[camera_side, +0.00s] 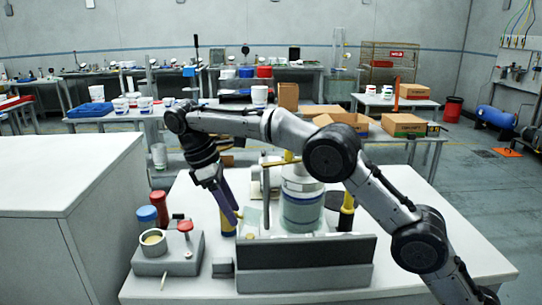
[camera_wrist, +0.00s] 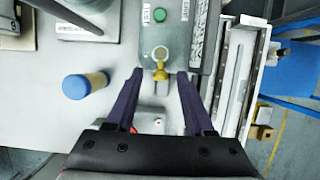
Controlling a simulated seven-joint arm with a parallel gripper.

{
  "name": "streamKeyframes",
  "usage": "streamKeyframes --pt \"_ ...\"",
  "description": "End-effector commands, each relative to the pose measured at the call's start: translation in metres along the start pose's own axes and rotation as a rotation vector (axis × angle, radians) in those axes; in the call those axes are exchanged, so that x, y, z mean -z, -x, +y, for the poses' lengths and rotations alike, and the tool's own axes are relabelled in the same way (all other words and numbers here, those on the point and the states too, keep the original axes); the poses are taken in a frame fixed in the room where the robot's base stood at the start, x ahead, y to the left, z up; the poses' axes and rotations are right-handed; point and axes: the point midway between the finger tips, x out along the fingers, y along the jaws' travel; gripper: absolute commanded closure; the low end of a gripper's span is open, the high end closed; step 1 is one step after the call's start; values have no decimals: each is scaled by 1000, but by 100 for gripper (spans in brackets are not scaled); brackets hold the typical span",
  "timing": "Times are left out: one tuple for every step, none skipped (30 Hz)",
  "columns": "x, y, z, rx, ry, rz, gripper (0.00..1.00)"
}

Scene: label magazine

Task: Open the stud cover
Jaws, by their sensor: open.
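No part is clearly marked as the stud cover, and I cannot tell for sure which one it is. In the wrist view, a small brass-yellow knob (camera_wrist: 160,65) stands at the end of a grey housing (camera_wrist: 168,35). My gripper (camera_wrist: 161,78) is open, its two dark purple fingers on either side of the space just below the knob. I cannot tell whether a finger touches anything. In the side view, my gripper (camera_side: 236,216) points down beside the machine with the clear cylinder (camera_side: 302,212). The arm and fingers hide part of the area there.
A grey block (camera_side: 168,262) with blue-topped and red-topped parts stands at the left of the bench. A dark panel (camera_side: 305,267) stands at the front. A blue-capped cylinder (camera_wrist: 78,87) is left of my fingers. The housing carries a green button (camera_wrist: 160,15).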

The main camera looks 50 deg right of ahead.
Motion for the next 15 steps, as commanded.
streamKeyframes --pt "-2 0 0 1 0 17 47" --pt "-4 1 0 1 0 30 47" --pt "-5 0 0 1 0 47 47" --pt "-6 0 0 0 0 64 47" --pt "-7 0 0 1 0 80 47" --pt "-9 -1 0 2 0 103 47" --pt "-10 -1 0 1 -1 121 47" --pt "-12 -2 0 1 -1 139 47" --pt "-13 -2 0 2 0 165 47" --pt "-14 -3 0 2 -1 183 47" --pt "-15 -4 0 2 -1 200 47" --pt "-16 -4 0 3 -1 225 47" --pt "-17 -5 0 2 -1 242 47" --pt "-19 -5 0 2 -1 259 47" --pt "-20 -6 0 3 0 281 47"
